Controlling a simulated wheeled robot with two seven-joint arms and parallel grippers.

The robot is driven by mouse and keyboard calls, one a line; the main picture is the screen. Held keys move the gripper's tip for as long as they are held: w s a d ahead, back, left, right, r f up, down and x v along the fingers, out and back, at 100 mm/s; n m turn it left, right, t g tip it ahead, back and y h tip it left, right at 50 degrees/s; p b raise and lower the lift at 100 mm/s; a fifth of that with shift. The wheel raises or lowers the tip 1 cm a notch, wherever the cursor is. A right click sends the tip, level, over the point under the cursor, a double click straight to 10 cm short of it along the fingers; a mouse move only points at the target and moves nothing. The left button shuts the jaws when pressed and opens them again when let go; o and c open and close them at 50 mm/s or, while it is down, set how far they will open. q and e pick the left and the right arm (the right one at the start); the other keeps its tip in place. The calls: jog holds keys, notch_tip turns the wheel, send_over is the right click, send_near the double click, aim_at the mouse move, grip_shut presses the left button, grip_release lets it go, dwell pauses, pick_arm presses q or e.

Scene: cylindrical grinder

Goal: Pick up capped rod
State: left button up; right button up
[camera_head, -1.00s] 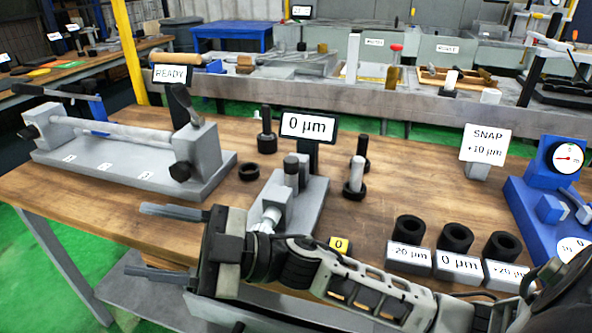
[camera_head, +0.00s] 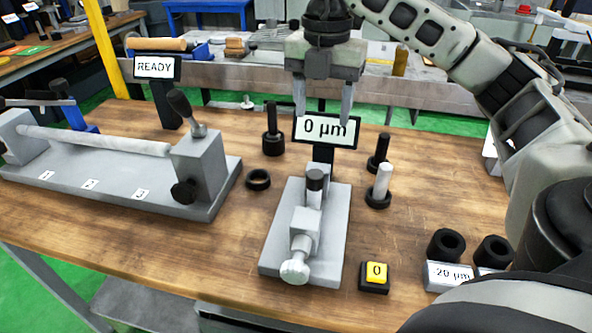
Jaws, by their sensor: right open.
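Black upright pins stand behind, one on the left (camera_head: 272,120) and one on the right (camera_head: 381,150). Which of these the task means is not certain. My right gripper (camera_head: 323,105) is open and empty, fingers pointing down, above the gauge. Its fingertips overlap the "0 µm" display (camera_head: 327,131) in the picture. My left gripper is out of view.
The grinder fixture (camera_head: 90,195) with a long bar lies at left, near a READY sign (camera_head: 154,67). A black ring (camera_head: 258,180) lies left of the gauge.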

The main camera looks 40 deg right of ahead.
jog(key=b, duration=0.2)
send_over(315, 173)
notch_tip(315, 173, down, 4)
jog(key=f, duration=0.3)
jog(key=s+f+b, duration=0.1)
jog(key=f, duration=0.1)
jog(key=shift+d+f, duration=0.15)
jog(key=shift+f, duration=0.2)
jog(key=shift+w+f, duration=0.2)
jog(key=shift+f, duration=1.3)
jog(key=shift+w+f, duration=0.2)
jog(key=shift+f, duration=1.3)
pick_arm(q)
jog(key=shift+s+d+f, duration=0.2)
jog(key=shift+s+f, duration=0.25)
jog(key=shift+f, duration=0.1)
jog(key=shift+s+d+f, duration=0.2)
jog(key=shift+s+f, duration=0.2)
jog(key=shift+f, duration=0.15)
pick_arm(e)
jog(key=shift+a, duration=0.2)
jog(key=shift+c, duration=0.4)
jog(key=shift+w+r, duration=0.1)
grip_shut()
